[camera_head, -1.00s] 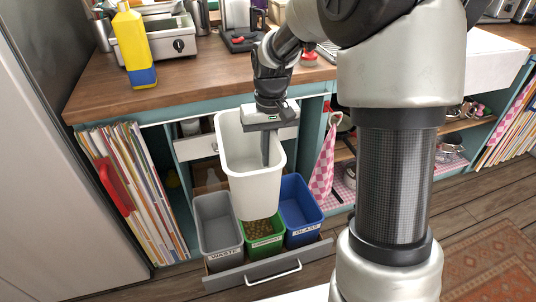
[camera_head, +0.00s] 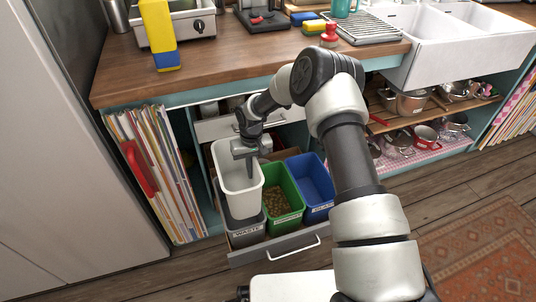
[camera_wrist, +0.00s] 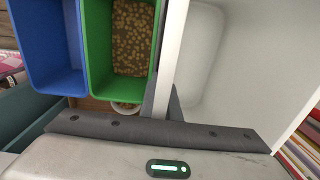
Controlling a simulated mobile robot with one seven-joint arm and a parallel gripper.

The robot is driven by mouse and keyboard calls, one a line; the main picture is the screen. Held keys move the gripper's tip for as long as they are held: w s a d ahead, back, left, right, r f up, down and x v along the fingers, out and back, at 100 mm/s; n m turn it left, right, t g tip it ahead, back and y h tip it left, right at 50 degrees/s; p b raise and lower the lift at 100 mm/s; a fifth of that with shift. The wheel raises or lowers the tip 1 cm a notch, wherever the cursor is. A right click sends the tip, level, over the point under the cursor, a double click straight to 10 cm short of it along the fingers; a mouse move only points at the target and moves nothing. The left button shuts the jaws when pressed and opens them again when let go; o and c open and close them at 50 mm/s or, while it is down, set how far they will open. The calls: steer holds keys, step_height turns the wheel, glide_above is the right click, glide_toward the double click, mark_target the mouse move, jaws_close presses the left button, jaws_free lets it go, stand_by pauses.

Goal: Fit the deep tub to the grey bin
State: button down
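The deep white tub (camera_head: 240,199) is upright over the grey bin (camera_head: 247,232) labelled WASTE, at the left of the pulled-out drawer. The tub's lower part covers the grey bin's opening; I cannot tell how deep it sits inside. My gripper (camera_head: 249,168) is at the tub's right rim, shut on its wall.
The green bin (camera_head: 284,196) with brown pellets and the blue bin (camera_head: 311,186) stand to the right in the same drawer (camera_head: 280,248). Papers with a red item (camera_head: 140,168) stand left. The wooden counter (camera_head: 215,62) overhangs behind.

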mark_target(250, 185)
steer(key=shift+a+f, duration=0.55)
steer(key=shift+f, duration=0.3)
steer(key=shift+f, duration=0.1)
steer(key=shift+f+b, duration=2.55)
steer(key=shift+f, duration=0.15)
steer(key=c, duration=1.9)
jaws_free()
steer(key=shift+c, duration=0.2)
step_height(250, 185, up, 17)
steer(key=p, duration=0.4)
steer(key=shift+d+r, duration=0.2)
steer(key=shift+d, duration=0.15)
